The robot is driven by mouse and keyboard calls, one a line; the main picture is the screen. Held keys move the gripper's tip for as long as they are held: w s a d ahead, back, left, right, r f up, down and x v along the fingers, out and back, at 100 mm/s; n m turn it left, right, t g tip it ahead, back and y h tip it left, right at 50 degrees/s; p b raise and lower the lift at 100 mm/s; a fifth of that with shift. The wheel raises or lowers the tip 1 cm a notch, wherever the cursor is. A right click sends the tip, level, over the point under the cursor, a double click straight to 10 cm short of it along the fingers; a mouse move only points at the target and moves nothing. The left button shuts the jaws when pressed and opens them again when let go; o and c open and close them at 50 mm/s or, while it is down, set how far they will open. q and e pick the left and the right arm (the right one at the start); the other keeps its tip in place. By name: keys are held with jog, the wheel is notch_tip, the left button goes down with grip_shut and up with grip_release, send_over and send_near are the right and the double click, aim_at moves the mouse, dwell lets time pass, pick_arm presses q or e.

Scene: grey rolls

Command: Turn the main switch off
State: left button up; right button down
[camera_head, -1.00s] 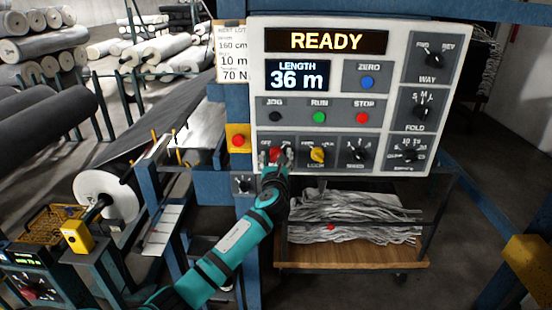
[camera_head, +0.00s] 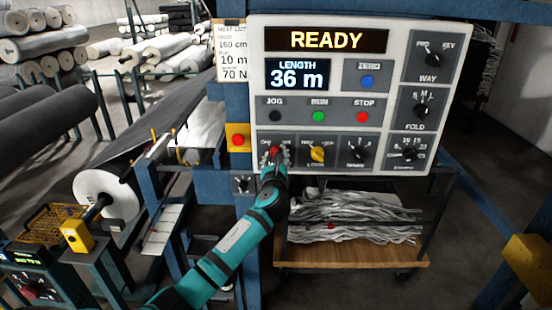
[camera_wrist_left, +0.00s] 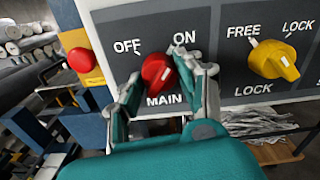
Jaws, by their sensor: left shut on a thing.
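The main switch is a red rotary knob (camera_wrist_left: 157,72) above the word MAIN, with OFF marked at its upper left and ON at its upper right. It shows small in the head view (camera_head: 275,151), at the lower left of the white control panel (camera_head: 357,78). My left gripper (camera_wrist_left: 160,84) has one finger on each side of the knob and is shut on it. A white mark shows on the knob's right side; I cannot tell its exact setting. The display (camera_head: 326,39) reads READY. My right gripper is not in view.
The yellow LOCK knob (camera_wrist_left: 274,60) is close to the right of my left gripper. A red button on a yellow box (camera_head: 238,141) is just left of the panel. A cart with grey cloth (camera_head: 350,220) stands below.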

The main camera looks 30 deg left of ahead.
pick_arm(q)
jog(key=n+b, duration=0.1)
jog(key=n, duration=0.3)
jog(key=shift+d+f+n, duration=0.1)
jog(key=shift+n, duration=0.2)
jog(key=n+b, duration=0.1)
jog(key=n, duration=0.2)
jog(key=shift+n, duration=0.4)
jog(key=n+b, duration=0.1)
jog(key=n, duration=0.3)
jog(key=shift+n+b, duration=0.8)
jog(key=shift+n, duration=1.3)
jog(key=o, duration=1.2)
jog(key=shift+c, duration=0.2)
